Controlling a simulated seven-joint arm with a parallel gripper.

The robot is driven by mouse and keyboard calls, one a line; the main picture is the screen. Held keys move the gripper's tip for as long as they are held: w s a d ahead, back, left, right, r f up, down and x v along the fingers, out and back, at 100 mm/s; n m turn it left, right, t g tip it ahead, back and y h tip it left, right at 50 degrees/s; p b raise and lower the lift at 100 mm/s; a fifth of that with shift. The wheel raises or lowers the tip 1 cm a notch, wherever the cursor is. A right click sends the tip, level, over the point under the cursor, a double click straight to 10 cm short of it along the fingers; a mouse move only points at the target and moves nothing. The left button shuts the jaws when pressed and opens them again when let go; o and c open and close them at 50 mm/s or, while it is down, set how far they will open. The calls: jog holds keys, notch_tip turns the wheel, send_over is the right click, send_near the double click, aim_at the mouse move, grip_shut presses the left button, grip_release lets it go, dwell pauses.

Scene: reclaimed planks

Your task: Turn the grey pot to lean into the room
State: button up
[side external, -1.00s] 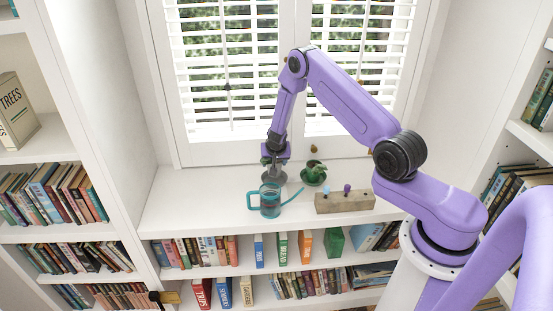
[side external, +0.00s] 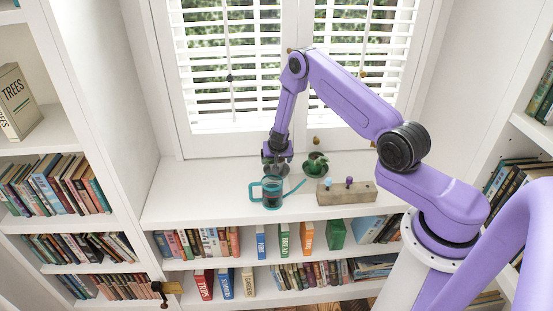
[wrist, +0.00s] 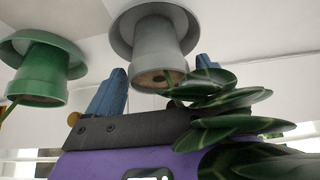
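The grey pot stands on a grey saucer on the white window shelf. In the side external view the grey pot (side external: 276,170) is partly hidden by my gripper (side external: 277,157) and the watering can. The wrist view shows the grey pot (wrist: 158,55) upside down, with soil inside its rim and dark green plant leaves (wrist: 230,110) to the right. My gripper (wrist: 160,66) is above it, pointing down, its blue fingers spread on either side of the rim. Small gaps seem to show between fingers and pot. The lean of the plant is hard to judge.
A green pot (side external: 316,165) with a plant stands just right of the grey pot. A teal watering can (side external: 271,193) is in front, its spout reaching right. A wooden block (side external: 346,194) with small knobs lies further right. The shelf (side external: 190,190) is clear on the left.

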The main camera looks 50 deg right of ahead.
dwell(0.3)
jog(key=v, duration=1.7)
jog(key=s+a+r+n+t+y, duration=0.1)
jog(key=a+r+n+y, duration=0.25)
jog(key=a, duration=0.55)
jog(key=s+a+r+n+y, duration=0.1)
jog(key=a+r+n+y, duration=0.25)
jog(key=a, duration=0.55)
jog(key=s+a+r+n+g+y, duration=0.1)
jog(key=s+a+r+n+g, duration=0.15)
jog(key=s+a+n, duration=0.35)
jog(key=s+d+r+n+g, duration=0.1)
jog(key=s+n, duration=0.1)
jog(key=s, duration=0.5)
jog(key=s+d+r+n+g+h, duration=0.1)
jog(key=s+r+n, duration=0.1)
jog(key=s, duration=0.6)
jog(key=s+d+r+n+g, duration=0.1)
jog(key=s+n, duration=0.1)
jog(key=s, duration=0.5)
jog(key=shift+s+d+r+h, duration=0.1)
jog(key=shift+s+r+h, duration=0.05)
jog(key=shift+r+h, duration=0.25)
jog(key=s+d+n, duration=0.1)
jog(key=s+d+h, duration=0.1)
jog(key=s+d, duration=0.1)
jog(key=s+d+r+n, duration=0.1)
jog(key=shift+s+d+n+t+h, duration=0.25)
jog(key=shift+s+d+n+h, duration=0.05)
jog(key=shift+s+d, duration=0.05)
